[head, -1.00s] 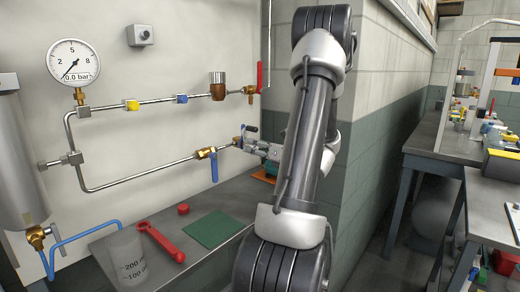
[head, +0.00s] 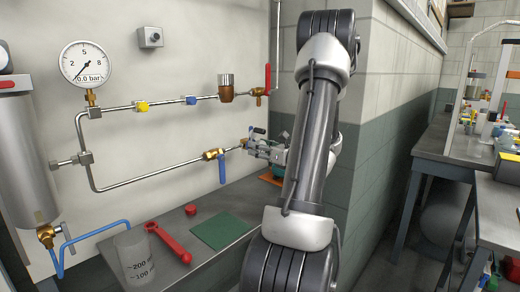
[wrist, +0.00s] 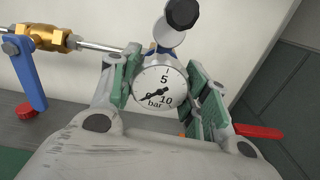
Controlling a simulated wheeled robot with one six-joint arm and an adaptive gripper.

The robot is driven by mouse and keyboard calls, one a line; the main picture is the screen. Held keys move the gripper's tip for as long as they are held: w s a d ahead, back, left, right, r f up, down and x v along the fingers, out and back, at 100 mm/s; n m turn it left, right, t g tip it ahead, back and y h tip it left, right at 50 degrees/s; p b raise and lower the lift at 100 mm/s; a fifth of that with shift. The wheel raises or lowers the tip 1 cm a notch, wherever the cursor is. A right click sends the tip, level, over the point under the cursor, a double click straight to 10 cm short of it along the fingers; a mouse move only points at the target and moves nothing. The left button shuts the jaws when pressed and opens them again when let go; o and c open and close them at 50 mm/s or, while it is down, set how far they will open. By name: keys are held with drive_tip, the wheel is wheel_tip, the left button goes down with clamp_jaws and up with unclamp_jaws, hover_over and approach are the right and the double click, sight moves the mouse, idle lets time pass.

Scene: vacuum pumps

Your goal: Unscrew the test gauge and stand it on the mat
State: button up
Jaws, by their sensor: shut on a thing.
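The test gauge (wrist: 162,88), a small round white dial marked in bar, sits between the green-padded fingers of my gripper (wrist: 168,92) in the wrist view. The gripper is shut on it. In the head view my gripper (head: 262,147) is at the right end of the lower pipe, just right of the brass valve with the blue handle (head: 217,156). The gauge is too small and covered to make out there. Whether its thread is still engaged cannot be seen. The green mat (head: 222,231) lies flat and bare on the bench.
A red wrench (head: 167,243), a red cap (head: 191,209) and a measuring beaker (head: 134,259) stand left of the mat. A larger gauge (head: 86,63) is fixed on the upper pipe. In the wrist view a red lever (wrist: 258,131) is close to the right finger.

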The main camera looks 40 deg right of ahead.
drive_tip(key=shift+n, duration=0.4)
drive_tip(key=shift+s+d, duration=0.2)
drive_tip(key=shift+s, duration=2.3)
drive_tip(key=s, duration=0.5)
drive_tip(key=shift+d, duration=0.2)
